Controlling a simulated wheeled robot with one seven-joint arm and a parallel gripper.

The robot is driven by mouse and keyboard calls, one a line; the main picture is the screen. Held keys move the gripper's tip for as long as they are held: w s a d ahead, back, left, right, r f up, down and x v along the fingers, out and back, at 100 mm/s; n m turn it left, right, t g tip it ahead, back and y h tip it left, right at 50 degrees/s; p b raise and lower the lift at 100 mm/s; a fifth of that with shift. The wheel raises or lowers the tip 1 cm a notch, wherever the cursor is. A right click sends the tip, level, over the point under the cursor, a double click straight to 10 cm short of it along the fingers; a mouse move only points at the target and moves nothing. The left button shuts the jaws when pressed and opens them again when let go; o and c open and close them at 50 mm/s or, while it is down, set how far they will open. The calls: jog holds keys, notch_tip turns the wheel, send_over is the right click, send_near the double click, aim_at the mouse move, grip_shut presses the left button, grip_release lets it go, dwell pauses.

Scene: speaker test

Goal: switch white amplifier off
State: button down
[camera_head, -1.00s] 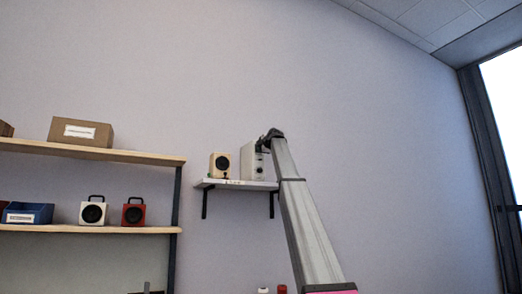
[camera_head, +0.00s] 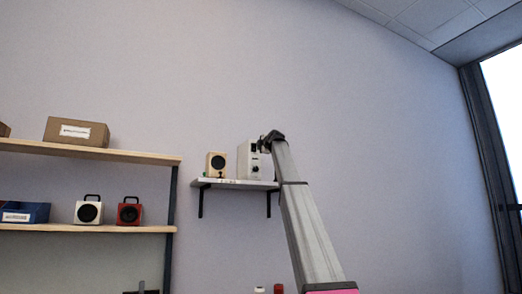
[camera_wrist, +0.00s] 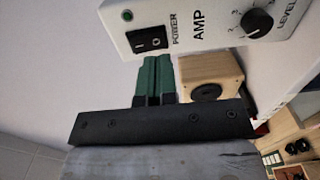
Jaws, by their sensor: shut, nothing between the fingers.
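The white amplifier (camera_head: 246,163) stands on a small wall shelf. In the wrist view its front panel (camera_wrist: 215,38) fills the top, marked POWER, AMP and LEVEL. Its black rocker switch (camera_wrist: 149,41) sits beside a small green light (camera_wrist: 127,15). I cannot tell for sure which side of the rocker is pressed. A black level knob (camera_wrist: 257,23) is farther right. My gripper (camera_wrist: 157,62) is shut and empty, its green fingertips just below the switch in the picture; I cannot tell whether they touch the panel. In the head view my gripper (camera_head: 263,146) is at the amplifier's right front.
A wooden speaker (camera_head: 216,165) stands left of the amplifier on the wall shelf (camera_head: 230,184); it also shows in the wrist view (camera_wrist: 208,76). A larger shelf (camera_head: 140,157) at left holds a cardboard box (camera_head: 76,132), a blue bin and white and red speakers. Wall to the right is bare.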

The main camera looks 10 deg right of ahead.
jog(key=f+v, duration=0.1)
jog(key=v, duration=0.8)
jog(key=shift+a, duration=0.2)
